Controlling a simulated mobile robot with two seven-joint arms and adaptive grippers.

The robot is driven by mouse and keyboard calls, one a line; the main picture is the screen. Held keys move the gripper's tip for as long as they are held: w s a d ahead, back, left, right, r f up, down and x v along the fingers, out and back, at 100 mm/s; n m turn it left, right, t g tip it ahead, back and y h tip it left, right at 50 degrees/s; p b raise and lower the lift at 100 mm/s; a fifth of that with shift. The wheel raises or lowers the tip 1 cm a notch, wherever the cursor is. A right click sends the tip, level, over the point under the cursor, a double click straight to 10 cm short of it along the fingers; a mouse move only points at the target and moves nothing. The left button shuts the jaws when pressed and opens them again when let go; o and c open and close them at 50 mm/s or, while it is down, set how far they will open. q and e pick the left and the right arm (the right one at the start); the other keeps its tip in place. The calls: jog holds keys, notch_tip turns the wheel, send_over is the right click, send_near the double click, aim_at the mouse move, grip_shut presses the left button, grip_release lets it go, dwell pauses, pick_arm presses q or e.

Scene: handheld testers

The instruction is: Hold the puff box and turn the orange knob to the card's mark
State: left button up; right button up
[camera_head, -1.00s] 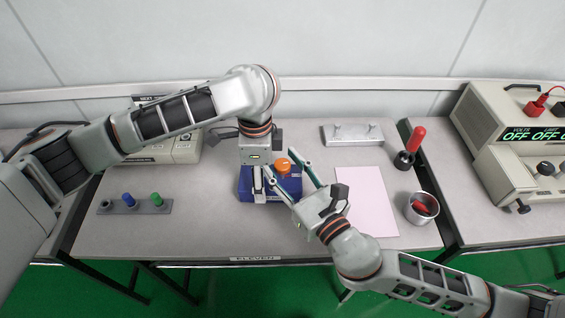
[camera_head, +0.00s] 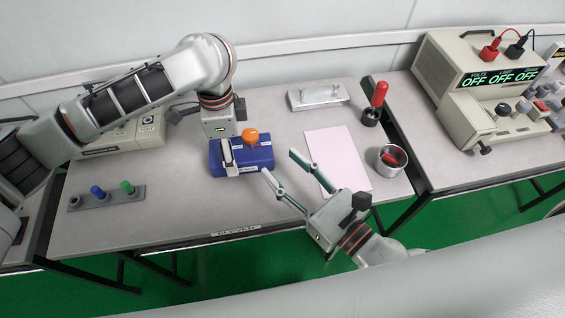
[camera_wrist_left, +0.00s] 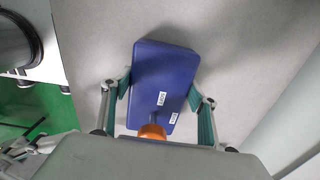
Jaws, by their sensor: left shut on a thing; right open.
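The puff box is a blue box (camera_head: 262,157) with an orange knob (camera_head: 250,136) on top, on the table. My left gripper (camera_head: 228,152) is shut on the box from above. In the left wrist view its fingers (camera_wrist_left: 161,98) lie along both long sides of the blue box (camera_wrist_left: 165,70), and the orange knob (camera_wrist_left: 152,131) is partly hidden. My right gripper (camera_head: 281,166) is open and empty, its fingertips right of the box and apart from the knob. A pale pink sheet (camera_head: 338,155) lies farther right; I cannot make out a mark on it.
A metal cup (camera_head: 391,160) with something red inside and a red-handled tool (camera_head: 376,100) stand at the right. A grey plate (camera_head: 318,97) lies behind. A strip with blue and green knobs (camera_head: 107,198) lies at the left. A power supply (camera_head: 480,80) stands on the right bench.

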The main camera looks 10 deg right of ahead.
pick_arm(q)
jog(key=o, duration=1.1)
jog(key=shift+o, duration=0.2)
notch_tip(320, 180, up, 12)
